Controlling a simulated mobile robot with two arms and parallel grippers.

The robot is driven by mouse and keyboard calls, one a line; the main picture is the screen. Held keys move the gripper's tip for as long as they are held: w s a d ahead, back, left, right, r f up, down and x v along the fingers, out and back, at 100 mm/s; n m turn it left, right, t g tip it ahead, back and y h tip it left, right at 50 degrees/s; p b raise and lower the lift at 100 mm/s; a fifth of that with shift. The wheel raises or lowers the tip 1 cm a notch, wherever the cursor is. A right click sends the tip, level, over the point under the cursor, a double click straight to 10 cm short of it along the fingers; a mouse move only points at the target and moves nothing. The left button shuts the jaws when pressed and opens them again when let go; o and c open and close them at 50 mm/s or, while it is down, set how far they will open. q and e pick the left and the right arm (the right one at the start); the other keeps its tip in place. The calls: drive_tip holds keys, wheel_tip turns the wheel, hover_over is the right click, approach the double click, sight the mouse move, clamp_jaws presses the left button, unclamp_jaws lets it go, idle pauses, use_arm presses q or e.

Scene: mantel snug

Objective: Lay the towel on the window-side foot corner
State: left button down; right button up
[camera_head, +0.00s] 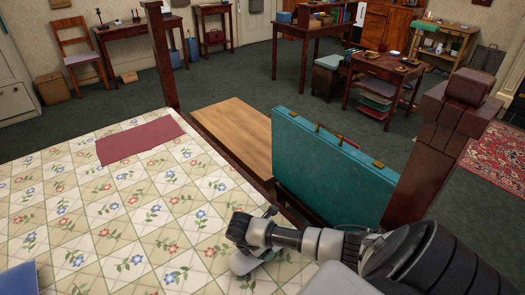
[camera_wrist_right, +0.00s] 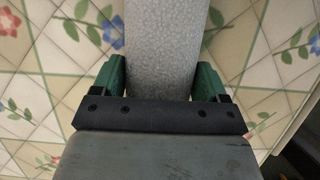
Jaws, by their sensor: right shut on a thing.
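A light-grey, fabric-like piece (camera_wrist_right: 160,40), apparently the towel, is between the green fingers of my right gripper (camera_wrist_right: 160,78). The gripper is shut on it. In the head view my right gripper (camera_head: 243,236) is over the bed's right side, near the foot edge, and the grey towel (camera_head: 246,263) shows just below it. I cannot tell whether the towel touches the flowered quilt (camera_head: 120,215). A flat dark-red cloth (camera_head: 140,141) lies on the bed's far corner by the foot. My left gripper is not in view.
A teal case (camera_head: 330,170) stands upright beside a wooden bench (camera_head: 235,135) just past the foot of the bed. Dark bedposts (camera_head: 163,55) rise at the foot corners. A blue item (camera_head: 18,280) lies at the near left. The quilt's middle is clear.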

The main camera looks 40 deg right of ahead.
drive_tip(key=shift+a, duration=0.2)
drive_tip(key=o, duration=1.1)
drive_tip(key=shift+d, duration=0.15)
drive_tip(key=shift+c, duration=0.2)
drive_tip(key=shift+r, duration=0.2)
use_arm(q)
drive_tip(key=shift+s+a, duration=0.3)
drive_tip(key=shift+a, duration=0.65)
use_arm(e)
drive_tip(key=v, duration=1.1)
drive_tip(key=shift+a+r, duration=0.25)
drive_tip(key=shift+r, duration=0.1)
